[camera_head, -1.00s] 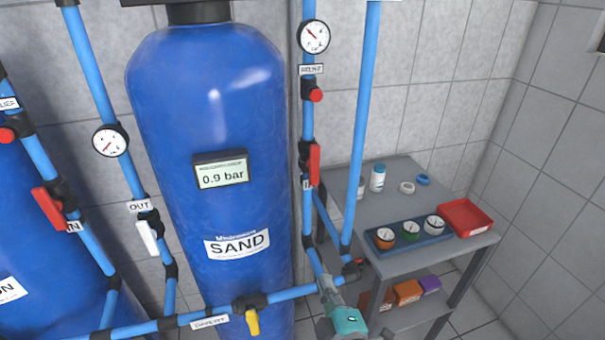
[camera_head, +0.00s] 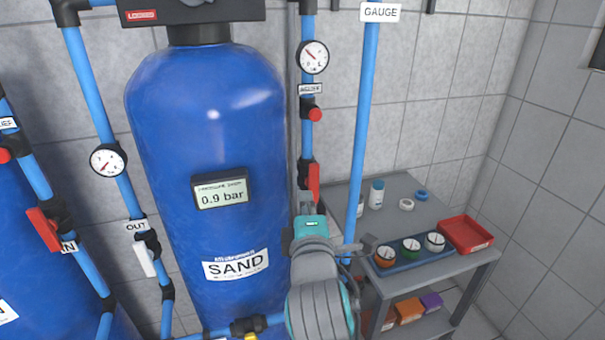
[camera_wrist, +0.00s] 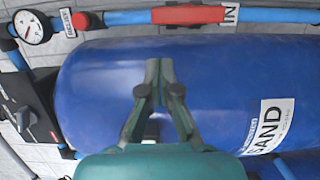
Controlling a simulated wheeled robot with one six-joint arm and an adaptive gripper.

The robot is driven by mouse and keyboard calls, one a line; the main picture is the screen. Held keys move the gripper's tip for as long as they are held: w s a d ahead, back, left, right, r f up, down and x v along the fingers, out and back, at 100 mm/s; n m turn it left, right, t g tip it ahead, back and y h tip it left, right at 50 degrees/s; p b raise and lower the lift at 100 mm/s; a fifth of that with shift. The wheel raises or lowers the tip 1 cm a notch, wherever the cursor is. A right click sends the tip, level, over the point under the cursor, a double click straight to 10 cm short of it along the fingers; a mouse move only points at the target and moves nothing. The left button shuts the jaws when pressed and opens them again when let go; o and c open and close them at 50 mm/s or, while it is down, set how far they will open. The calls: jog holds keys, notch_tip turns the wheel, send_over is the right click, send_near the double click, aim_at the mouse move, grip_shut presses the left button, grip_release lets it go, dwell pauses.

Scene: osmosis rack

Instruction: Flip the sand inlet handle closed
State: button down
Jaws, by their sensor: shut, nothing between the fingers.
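The sand inlet handle (camera_head: 313,182) is a red lever on the blue vertical pipe right of the blue SAND tank (camera_head: 215,120). It lies along its pipe. In the wrist view the red handle (camera_wrist: 190,14) is at the top edge, beside the IN label (camera_wrist: 231,14). My gripper (camera_wrist: 160,66) is shut and empty, with its fingers over the blue tank in that view, apart from the handle. In the head view my arm hides the lower pipe and the IN label, and my gripper's body is just below the handle.
A red valve knob (camera_head: 314,114) and a gauge (camera_head: 313,57) sit higher on the same pipe. Another blue pipe (camera_head: 359,150) runs close on the right. A grey table (camera_head: 440,210) with small dials and a red tray (camera_head: 467,234) stands at right.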

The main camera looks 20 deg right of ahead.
aim_at(311, 166)
jog(key=shift+r, duration=0.1)
dwell(0.3)
jog(key=x, duration=1)
jog(key=shift+d+r+m, duration=0.2)
jog(key=shift+d+m, duration=0.1)
jog(key=shift+m, duration=0.4)
jog(key=m, duration=0.1)
jog(key=d+m, duration=0.1)
jog(key=shift+d+r+m+g+y, duration=0.2)
jog(key=shift+r+m+g+y, duration=0.1)
jog(key=shift+g, duration=0.1)
jog(key=d+f+m+g+y, duration=0.1)
jog(key=d+f+m+y, duration=0.1)
jog(key=d+m, duration=0.4)
jog(key=m+y, duration=0.1)
jog(key=m, duration=0.3)
jog(key=shift+f+y, duration=0.25)
jog(key=shift+y, duration=0.05)
jog(key=shift+f, duration=0.1)
dwell(0.7)
